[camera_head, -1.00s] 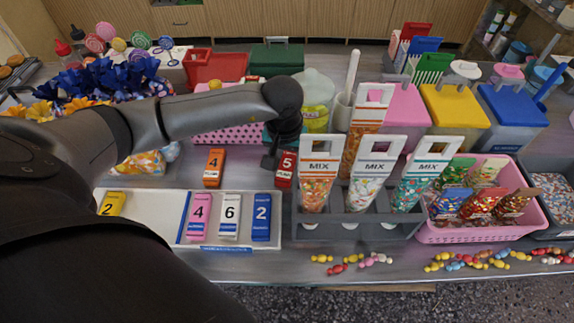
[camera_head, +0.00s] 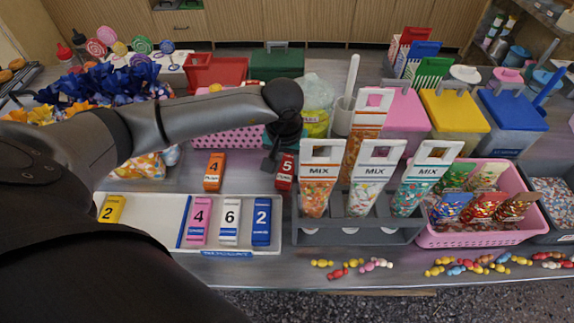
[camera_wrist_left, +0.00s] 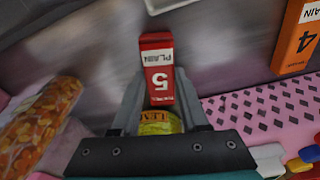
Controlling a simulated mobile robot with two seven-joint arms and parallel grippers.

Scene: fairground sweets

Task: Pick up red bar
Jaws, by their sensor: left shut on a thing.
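I cannot tell whether the bar is clear of the counter. My right gripper is not in view.
A white tray (camera_head: 155,222) holds yellow, pink, white and blue bars, with bare room between the yellow and pink ones. The grey rack (camera_head: 360,235) of MIX bags is close at the right. A pink dotted box (camera_head: 228,141) is behind.

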